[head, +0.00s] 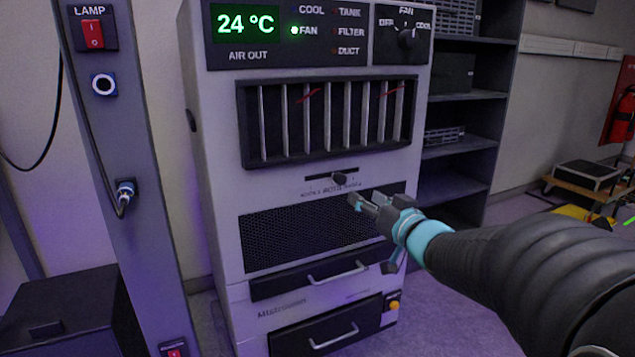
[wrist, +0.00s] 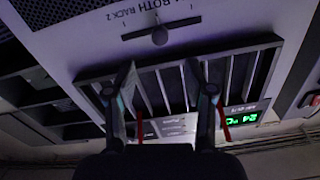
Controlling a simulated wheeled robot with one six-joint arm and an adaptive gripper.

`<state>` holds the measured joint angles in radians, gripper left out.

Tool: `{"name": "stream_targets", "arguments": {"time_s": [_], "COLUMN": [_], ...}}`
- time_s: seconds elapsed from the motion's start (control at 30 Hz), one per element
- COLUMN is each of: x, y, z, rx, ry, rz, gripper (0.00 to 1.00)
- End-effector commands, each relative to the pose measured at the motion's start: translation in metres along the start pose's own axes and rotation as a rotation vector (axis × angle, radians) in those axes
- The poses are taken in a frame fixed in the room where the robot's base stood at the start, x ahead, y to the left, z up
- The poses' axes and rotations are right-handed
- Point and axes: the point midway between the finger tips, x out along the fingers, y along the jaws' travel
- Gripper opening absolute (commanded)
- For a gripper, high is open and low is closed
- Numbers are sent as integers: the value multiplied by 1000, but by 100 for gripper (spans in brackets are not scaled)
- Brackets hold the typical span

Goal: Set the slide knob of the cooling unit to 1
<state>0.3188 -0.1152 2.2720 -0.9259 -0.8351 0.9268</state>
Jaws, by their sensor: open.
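The cooling unit (head: 205,130) is a tall grey cabinet with a green "24 °C" display. Its slide knob (head: 339,178) is a small dark knob on a horizontal slot under the vent, near the middle of the slot. The knob also shows in the wrist view (wrist: 159,36), beyond my fingertips. The label beside the slot is upside down in the wrist view; I make out "BOTH" and "RACK 2". My gripper (head: 362,199) is open and empty, just below and right of the knob in the head view. Its two fingers also show in the wrist view (wrist: 158,74), apart from the knob.
A vent with vertical slats (head: 330,120) is above the slot and a mesh grille (head: 300,238) below. A dial (head: 405,38) is at the top right. A post with a red lamp switch (head: 92,34) stands at left. Dark shelves (head: 465,148) stand at right.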

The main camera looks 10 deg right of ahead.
Motion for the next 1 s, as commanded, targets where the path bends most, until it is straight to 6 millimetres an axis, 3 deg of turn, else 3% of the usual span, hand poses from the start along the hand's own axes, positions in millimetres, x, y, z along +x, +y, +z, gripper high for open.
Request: {"name": "stream_targets", "arguments": {"time_s": [0.4, 0.6, 1.0], "x": [78, 105, 119], "y": [-1, 0, 0], "z": [1, 1, 0], "rx": [-1, 0, -1], "ry": [-1, 0, 1], "rz": [-1, 0, 1], "gripper": [54, 54, 54]}}
